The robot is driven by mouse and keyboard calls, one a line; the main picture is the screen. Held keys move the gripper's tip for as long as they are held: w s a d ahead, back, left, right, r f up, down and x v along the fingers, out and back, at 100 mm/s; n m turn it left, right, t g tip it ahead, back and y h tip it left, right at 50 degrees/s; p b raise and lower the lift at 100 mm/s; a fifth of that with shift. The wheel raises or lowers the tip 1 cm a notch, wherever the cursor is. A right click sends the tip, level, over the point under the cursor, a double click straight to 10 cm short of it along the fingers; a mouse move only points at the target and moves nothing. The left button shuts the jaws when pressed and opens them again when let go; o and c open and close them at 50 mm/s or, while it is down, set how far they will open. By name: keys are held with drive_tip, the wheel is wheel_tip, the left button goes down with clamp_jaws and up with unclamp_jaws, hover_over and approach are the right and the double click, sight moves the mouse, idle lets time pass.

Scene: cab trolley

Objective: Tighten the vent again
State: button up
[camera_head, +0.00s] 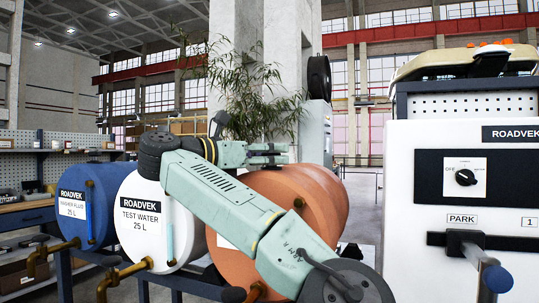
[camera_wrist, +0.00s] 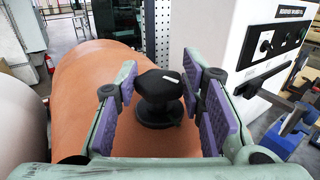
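The vent is a black knob (camera_wrist: 158,88) with a white mark, on a round black base on top of the orange drum (camera_wrist: 85,85). In the wrist view it stands between the two purple-padded fingers of my gripper (camera_wrist: 158,76). The fingers are apart, with a visible gap on the left of the knob and a narrower one on the right; I see no clear grip. In the head view my gripper (camera_head: 268,153) is above the orange drum (camera_head: 315,190), and the vent cannot be made out there.
A white test water drum (camera_head: 140,235) and a blue washer fluid drum (camera_head: 75,205) stand left of the orange one. A white cabinet (camera_head: 415,200) with a rotary switch (camera_head: 465,177) and a blue-ended lever (camera_head: 497,279) stands at right. A plant (camera_head: 255,95) is behind.

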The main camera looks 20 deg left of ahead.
drive_tip(key=o, duration=0.3)
drive_tip(key=shift+f, duration=0.1)
